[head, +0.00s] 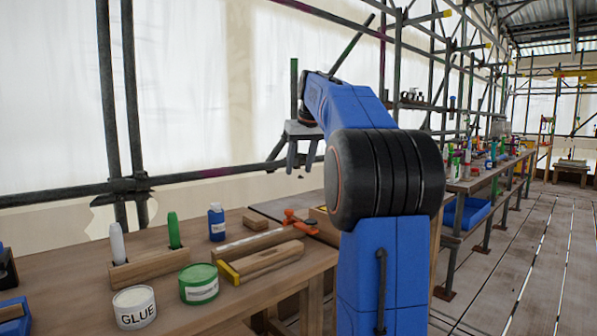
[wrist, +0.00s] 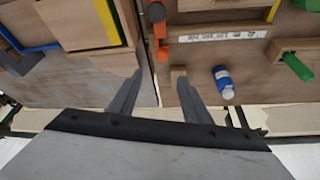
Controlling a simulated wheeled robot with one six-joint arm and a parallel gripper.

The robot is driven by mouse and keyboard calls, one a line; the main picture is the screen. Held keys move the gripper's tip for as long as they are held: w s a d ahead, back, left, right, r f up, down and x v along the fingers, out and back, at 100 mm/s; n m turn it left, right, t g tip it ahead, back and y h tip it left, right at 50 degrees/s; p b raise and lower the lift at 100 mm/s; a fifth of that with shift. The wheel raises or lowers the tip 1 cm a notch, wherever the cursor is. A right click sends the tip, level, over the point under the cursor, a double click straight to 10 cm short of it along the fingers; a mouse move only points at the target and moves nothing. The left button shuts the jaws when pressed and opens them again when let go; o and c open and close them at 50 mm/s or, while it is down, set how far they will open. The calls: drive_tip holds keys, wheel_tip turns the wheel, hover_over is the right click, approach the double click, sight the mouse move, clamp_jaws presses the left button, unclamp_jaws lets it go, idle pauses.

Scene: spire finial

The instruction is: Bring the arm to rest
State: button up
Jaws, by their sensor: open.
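My blue arm rises at the centre right of the head view and bends over toward the left. My gripper (head: 301,172) hangs from its end, fingers pointing down, above the far side of the workbench (head: 310,266). In the wrist view my gripper (wrist: 172,82) shows two grey fingers spread apart with nothing between them. The bench edge and a gap beside it lie beneath the fingers. No object touches the fingers as far as I can see.
The bench holds a glue tub (head: 134,307), a green tin (head: 199,284), a blue bottle (head: 217,222), a wooden block with markers (head: 150,269), and an orange clamp (head: 299,222). Scaffold poles (head: 122,186) stand behind. A long shelf bench (head: 487,178) runs along the right; the plank floor (head: 540,255) is clear.

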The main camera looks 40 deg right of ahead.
idle(0.5)
drive_tip(key=s+a+f+n, duration=0.1)
drive_tip(key=s+a+f, duration=0.55)
drive_tip(key=a, duration=0.35)
drive_tip(key=s+a+f, duration=0.5)
drive_tip(key=s+a, duration=0.2)
drive_tip(key=a, duration=0.4)
drive_tip(key=s+a+f, duration=0.3)
drive_tip(key=s+f, duration=0.3)
drive_tip(key=f, duration=0.1)
drive_tip(key=s+a+f+n, duration=0.1)
drive_tip(key=s+a+f, duration=0.3)
drive_tip(key=s+f, duration=0.3)
drive_tip(key=s+a+f+y, duration=0.1)
drive_tip(key=s+a+f, duration=0.3)
drive_tip(key=s+f, duration=0.2)
drive_tip(key=shift+s+f+n, duration=0.3)
drive_tip(key=shift+f, duration=0.65)
